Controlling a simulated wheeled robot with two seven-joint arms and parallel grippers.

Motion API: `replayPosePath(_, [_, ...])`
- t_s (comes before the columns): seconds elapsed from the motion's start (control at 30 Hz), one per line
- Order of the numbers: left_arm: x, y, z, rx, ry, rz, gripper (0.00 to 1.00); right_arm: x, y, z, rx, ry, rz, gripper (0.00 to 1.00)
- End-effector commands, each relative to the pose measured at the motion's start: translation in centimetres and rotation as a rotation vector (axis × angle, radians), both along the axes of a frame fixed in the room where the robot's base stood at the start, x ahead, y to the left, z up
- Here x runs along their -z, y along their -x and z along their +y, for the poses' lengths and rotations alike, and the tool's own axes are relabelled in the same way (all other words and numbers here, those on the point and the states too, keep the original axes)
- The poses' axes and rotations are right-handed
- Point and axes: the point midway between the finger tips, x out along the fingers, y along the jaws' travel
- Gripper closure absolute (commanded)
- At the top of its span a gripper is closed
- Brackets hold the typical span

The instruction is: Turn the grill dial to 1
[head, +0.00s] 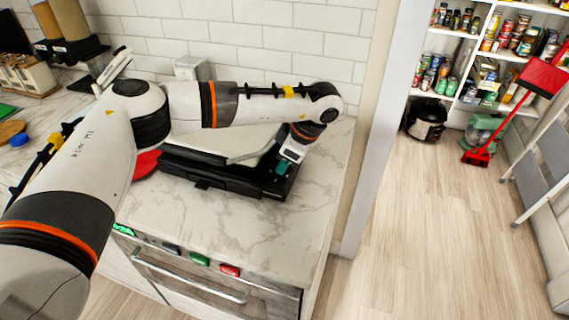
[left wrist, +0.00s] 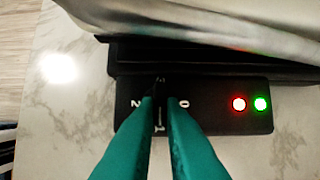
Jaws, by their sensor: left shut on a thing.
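The grill (head: 230,180) is a black appliance with a pale lid, on the marble counter beneath my left arm. In the left wrist view its black control panel (left wrist: 215,120) shows the marks 2, 1 and 0. The dark dial (left wrist: 160,84) is mostly hidden between my fingers, and its pointing direction is hard to tell. My left gripper (left wrist: 161,98) has teal fingers shut on the dial, with the 2 to their left, the 0 to their right and the 1 between them. In the head view the left gripper (head: 283,167) is at the grill's right end. My right gripper is not in view.
A red light (left wrist: 239,104) and a green light (left wrist: 261,104) glow on the panel. A red object (head: 146,163) lies left of the grill. The counter (head: 270,225) in front is clear. A white tiled wall (head: 290,45) stands behind; a doorway opens to the right.

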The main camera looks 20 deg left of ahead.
Motion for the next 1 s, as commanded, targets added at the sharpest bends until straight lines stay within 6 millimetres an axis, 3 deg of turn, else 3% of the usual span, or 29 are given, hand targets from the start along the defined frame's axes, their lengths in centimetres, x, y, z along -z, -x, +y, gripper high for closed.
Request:
replayPosePath(0.4, [-0.2, -0.1, 0.0, 0.007, 0.002, -0.004, 1.0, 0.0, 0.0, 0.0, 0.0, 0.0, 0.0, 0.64])
replayPosePath(0.43, [-0.2, -0.1, 0.0, 0.007, 0.002, -0.004, 0.89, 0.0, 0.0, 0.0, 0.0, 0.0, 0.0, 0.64])
replayPosePath(0.5, [-0.2, -0.1, 0.0, 0.007, 0.002, -0.004, 0.82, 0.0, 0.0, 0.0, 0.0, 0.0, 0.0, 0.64])
replayPosePath(0.77, [-0.1, 0.0, 0.0, 0.007, 0.001, -0.001, 0.82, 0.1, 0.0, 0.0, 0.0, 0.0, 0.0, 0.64])
replayPosePath(1.0, [-2.5, 0.0, -1.2, 0.009, 0.001, -0.005, 0.82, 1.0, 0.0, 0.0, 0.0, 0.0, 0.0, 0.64])
